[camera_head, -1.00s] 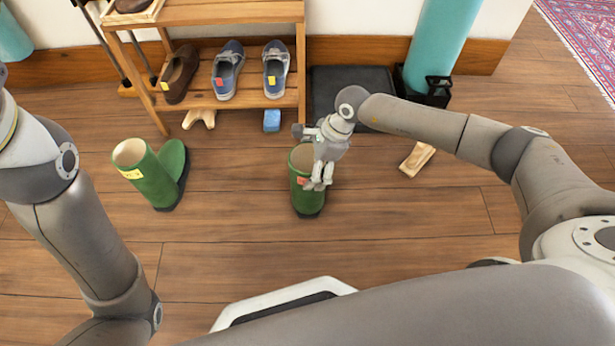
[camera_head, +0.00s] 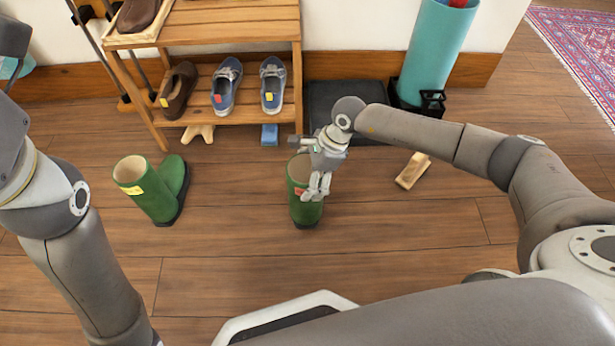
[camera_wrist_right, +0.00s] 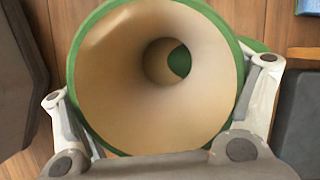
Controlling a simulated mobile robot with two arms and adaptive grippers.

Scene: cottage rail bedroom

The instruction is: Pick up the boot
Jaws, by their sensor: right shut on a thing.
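A green boot with a red tag (camera_head: 303,210) stands upright on the wood floor in the middle of the head view. My right gripper (camera_head: 318,184) is shut on its upper shaft. In the right wrist view the boot's round opening with a tan lining (camera_wrist_right: 110,75) fills the middle, with a finger at each side of the shaft. A second green boot, with a yellow tag (camera_head: 150,192), leans to the left on the floor. My left arm shows at the left, but its gripper is out of view.
A wooden shoe rack (camera_head: 220,118) holds a brown shoe (camera_head: 178,92) and blue shoes (camera_head: 227,88). A dark mat (camera_head: 345,105) and a teal cylinder (camera_head: 437,50) stand beyond the gripper. A wooden block (camera_head: 412,170) lies at right. Floor between the boots is clear.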

